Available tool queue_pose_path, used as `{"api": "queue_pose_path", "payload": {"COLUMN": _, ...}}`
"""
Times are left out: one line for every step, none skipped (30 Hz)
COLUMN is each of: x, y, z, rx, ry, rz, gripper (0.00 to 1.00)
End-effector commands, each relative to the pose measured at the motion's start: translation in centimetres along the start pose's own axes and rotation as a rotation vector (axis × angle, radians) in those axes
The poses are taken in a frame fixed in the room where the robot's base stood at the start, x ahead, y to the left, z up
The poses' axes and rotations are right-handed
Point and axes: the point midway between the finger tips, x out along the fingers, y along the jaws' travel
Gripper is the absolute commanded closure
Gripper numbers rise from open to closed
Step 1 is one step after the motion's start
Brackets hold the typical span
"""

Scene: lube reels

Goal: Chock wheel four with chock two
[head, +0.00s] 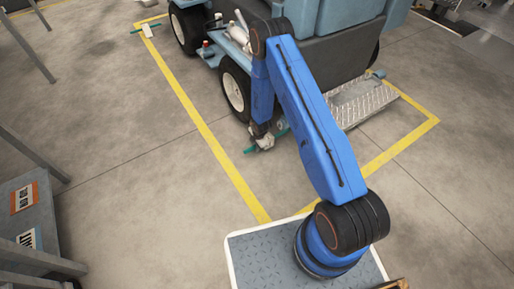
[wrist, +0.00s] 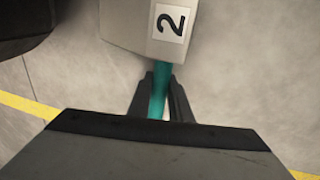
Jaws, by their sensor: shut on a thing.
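My gripper (wrist: 160,88) is shut on the teal handle (wrist: 160,82) of a pale grey chock (wrist: 135,22), which bears a white label with the number 2. In the head view the chock (head: 266,143) is at the floor, close to the near wheel (head: 235,92) of the blue-grey vehicle, and my arm partly hides it. A dark rounded shape, likely the tyre (wrist: 22,22), shows left of the chock in the wrist view, with a strip of floor between them. I cannot tell whether the chock rests on the floor. No wheel number is readable.
Another pale chock (head: 147,30) with a teal handle lies near the yellow line by the far wheel (head: 186,28). A metal tread step (head: 362,102) is right of my arm. A grey signed cabinet (head: 30,210) stands at left. The floor between is clear.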

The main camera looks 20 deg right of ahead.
Motion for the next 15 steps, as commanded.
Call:
{"api": "queue_pose_path", "payload": {"x": 0.1, "y": 0.4, "z": 0.0, "rx": -0.002, "ry": 0.0, "rz": 0.001, "gripper": 1.0}}
{"api": "queue_pose_path", "payload": {"x": 0.1, "y": 0.6, "z": 0.0, "rx": -0.001, "ry": 0.0, "rz": 0.001, "gripper": 1.0}}
{"api": "queue_pose_path", "payload": {"x": 0.1, "y": 0.8, "z": 0.0, "rx": -0.001, "ry": 0.0, "rz": 0.001, "gripper": 1.0}}
{"api": "queue_pose_path", "payload": {"x": 0.2, "y": 1.0, "z": 0.0, "rx": -0.001, "ry": 0.0, "rz": 0.002, "gripper": 1.0}}
{"api": "queue_pose_path", "payload": {"x": 0.2, "y": 1.2, "z": 0.0, "rx": -0.002, "ry": 0.0, "rz": 0.002, "gripper": 1.0}}
{"api": "queue_pose_path", "payload": {"x": 0.3, "y": 1.4, "z": 0.0, "rx": -0.002, "ry": 0.0, "rz": 0.002, "gripper": 1.0}}
{"api": "queue_pose_path", "payload": {"x": 0.3, "y": 1.6, "z": 0.0, "rx": -0.002, "ry": 0.0, "rz": 0.002, "gripper": 1.0}}
{"api": "queue_pose_path", "payload": {"x": 0.3, "y": 1.8, "z": 0.0, "rx": -0.002, "ry": -0.001, "rz": 0.002, "gripper": 1.0}}
{"api": "queue_pose_path", "payload": {"x": 0.4, "y": 2.0, "z": 0.0, "rx": -0.002, "ry": 0.0, "rz": 0.001, "gripper": 1.0}}
{"api": "queue_pose_path", "payload": {"x": 0.4, "y": 2.1, "z": 0.0, "rx": -0.002, "ry": 0.001, "rz": 0.001, "gripper": 1.0}}
{"api": "queue_pose_path", "payload": {"x": 0.5, "y": 2.3, "z": -0.1, "rx": -0.002, "ry": 0.001, "rz": 0.001, "gripper": 1.0}}
{"api": "queue_pose_path", "payload": {"x": 0.5, "y": 2.6, "z": -0.1, "rx": -0.002, "ry": 0.001, "rz": 0.002, "gripper": 1.0}}
{"api": "queue_pose_path", "payload": {"x": 0.6, "y": 2.8, "z": -0.1, "rx": -0.002, "ry": 0.001, "rz": 0.002, "gripper": 1.0}}
{"api": "queue_pose_path", "payload": {"x": 0.6, "y": 3.0, "z": -0.1, "rx": -0.002, "ry": 0.001, "rz": 0.003, "gripper": 1.0}}
{"api": "queue_pose_path", "payload": {"x": 0.7, "y": 3.2, "z": -0.1, "rx": -0.002, "ry": 0.001, "rz": 0.002, "gripper": 1.0}}
